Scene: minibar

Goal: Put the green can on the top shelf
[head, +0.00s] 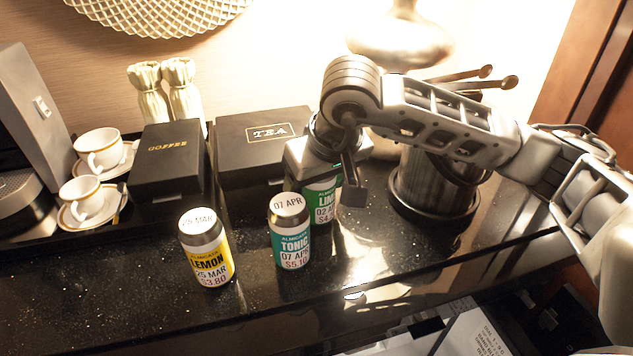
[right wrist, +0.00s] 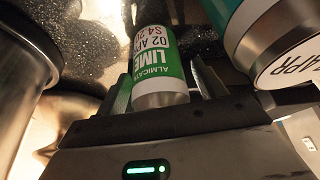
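The green LIME can (head: 322,204) stands upright on the black counter, partly hidden behind the teal TONIC can and under my right gripper. My right gripper (head: 328,178) is lowered over it from behind. In the right wrist view, the LIME can (right wrist: 160,68) sits between the two fingers (right wrist: 164,88), with a small dark gap seen beside it, so the fingers look open around it. My left gripper is not in view. I cannot make out a top shelf for certain; the area below the counter's front edge shows only in part.
The teal TONIC can (head: 290,236) stands close in front of the LIME can, and a yellow LEMON can (head: 206,250) stands left. A metal bucket (head: 432,180) is close on the right. Coffee (head: 168,165) and tea (head: 250,135) boxes stand behind. The counter front is clear.

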